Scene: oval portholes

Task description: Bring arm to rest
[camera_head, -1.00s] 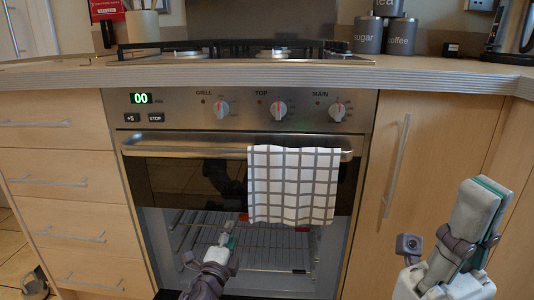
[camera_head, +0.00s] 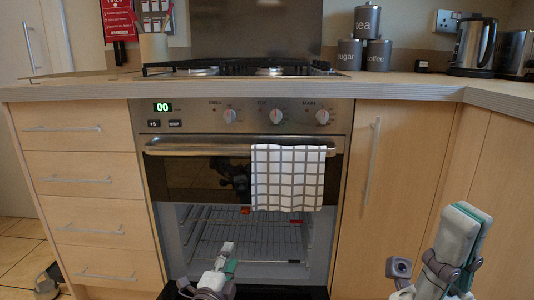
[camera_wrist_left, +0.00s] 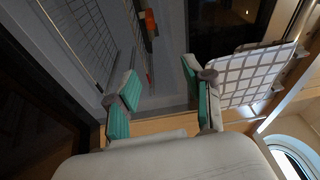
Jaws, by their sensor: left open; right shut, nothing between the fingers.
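My left gripper (camera_head: 226,258) is low in the head view, in front of the oven opening. In the left wrist view its two teal-padded fingers (camera_wrist_left: 158,88) are spread apart, with nothing between them. My right gripper (camera_head: 466,222) is raised at the lower right of the head view, in front of the wooden cupboards. Its fingers are together and hold nothing.
The oven's lower cavity (camera_head: 185,240) is open, with wire racks (camera_head: 250,232) inside. A checked towel (camera_head: 287,178) hangs on the handle (camera_head: 200,146) above it. Drawers (camera_head: 90,205) stand left, a cupboard door (camera_head: 400,170) right, and the worktop (camera_head: 400,90) runs above.

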